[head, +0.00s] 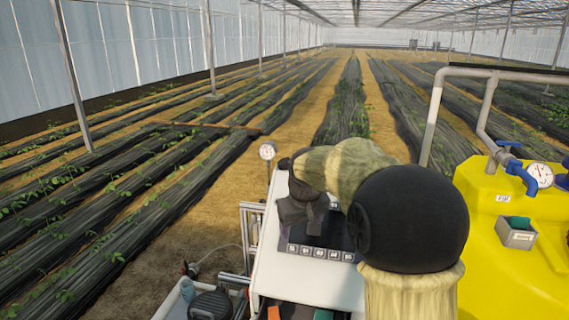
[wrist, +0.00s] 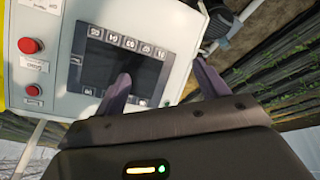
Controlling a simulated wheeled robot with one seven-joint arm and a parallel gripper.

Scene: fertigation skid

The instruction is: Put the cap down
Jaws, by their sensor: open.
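I cannot make out a cap for certain in either view. In the wrist view my gripper (wrist: 161,71) has its two dark fingers spread wide with nothing between them. Its fingers show in front of a white control box with a dark screen (wrist: 112,62). In the head view my gripper (head: 303,212) is partly hidden by my own arm and shows over the upper part of the same white box (head: 275,270). Whether the fingers touch the box cannot be told.
A yellow tank (head: 510,265) with a grey pipe (head: 432,115), blue valve and pressure gauge (head: 540,176) stands right. A small grey box (head: 515,238) with a green item is on it. A black motor-like part (head: 210,305) is lower left. Red buttons (wrist: 29,45) sit beside the screen.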

